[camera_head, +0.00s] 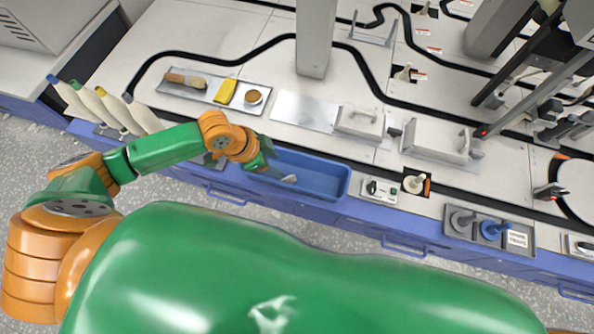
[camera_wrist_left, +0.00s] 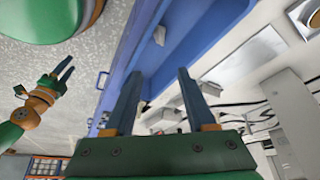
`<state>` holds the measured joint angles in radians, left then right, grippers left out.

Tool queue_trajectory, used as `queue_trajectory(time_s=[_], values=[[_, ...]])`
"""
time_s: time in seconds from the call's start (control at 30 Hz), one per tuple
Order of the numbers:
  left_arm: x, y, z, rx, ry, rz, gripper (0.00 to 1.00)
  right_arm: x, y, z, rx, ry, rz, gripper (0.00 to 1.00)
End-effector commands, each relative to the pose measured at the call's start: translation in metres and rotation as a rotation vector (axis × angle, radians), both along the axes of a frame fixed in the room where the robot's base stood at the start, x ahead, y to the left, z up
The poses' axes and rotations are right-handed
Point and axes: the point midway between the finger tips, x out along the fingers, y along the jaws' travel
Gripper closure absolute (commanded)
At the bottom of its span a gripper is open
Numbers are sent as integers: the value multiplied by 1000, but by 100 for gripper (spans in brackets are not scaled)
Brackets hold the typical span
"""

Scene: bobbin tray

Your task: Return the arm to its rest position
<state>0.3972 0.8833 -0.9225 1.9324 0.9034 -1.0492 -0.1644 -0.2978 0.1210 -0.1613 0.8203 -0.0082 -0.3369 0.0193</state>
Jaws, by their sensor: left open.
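My left arm comes in from the left, and its gripper (camera_head: 265,160) is over the left part of a blue tray (camera_head: 347,186). In the left wrist view the two dark fingers of this gripper (camera_wrist_left: 158,75) stand apart with nothing between them. The blue tray (camera_wrist_left: 113,90) lies beyond the fingers there. A small pale object (camera_head: 290,179) lies in the tray, apart from the fingers; it also shows in the left wrist view (camera_wrist_left: 159,35). My right gripper (camera_wrist_left: 66,68) is small at the left of the wrist view, over the floor, with its fingers apart.
Several pale bobbins (camera_head: 142,115) with coloured tips stand left of the tray. Behind it are a brush (camera_head: 186,80), a yellow cloth (camera_head: 226,91) and a round brown item (camera_head: 253,96). A control box (camera_head: 378,190) sits right of the tray. A grey column (camera_head: 314,40) rises behind.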

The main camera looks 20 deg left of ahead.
Motion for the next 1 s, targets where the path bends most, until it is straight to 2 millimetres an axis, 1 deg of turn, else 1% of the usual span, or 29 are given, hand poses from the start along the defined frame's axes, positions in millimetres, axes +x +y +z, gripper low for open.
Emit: queue_trajectory(time_s=[0.03,0.07,0.47,0.53,0.63,0.7,0.73,0.8,0.87,0.97,1.0], values=[[-1,2,6,1,-1,-1,44,-2,-2,3,-2,1,0,50],[-1,2,7,1,-1,-1,44,-3,-2,3,-3,1,-1,50],[-2,1,6,-2,-1,-1,44,-3,-2,1,-3,0,-1,50],[-8,-11,6,-18,-2,-10,44,-3,-2,0,-3,0,-1,50],[-23,-43,9,-65,-23,3,44,-3,-2,1,-3,0,-1,50],[-31,-57,15,-93,-39,66,44,-3,-2,1,-3,0,-1,50],[-33,-59,18,-100,-44,103,44,-3,-2,1,-3,0,-1,50],[-38,-57,22,-105,-47,203,44,-3,-2,1,-3,0,-1,50],[-43,-48,23,-95,-42,299,44,-3,-2,1,-3,0,-1,50],[-56,-25,22,-59,-13,476,44,-3,-2,1,-3,0,-1,50],[-64,-13,20,-36,1,551,44,-3,-2,1,-3,0,-1,50]])
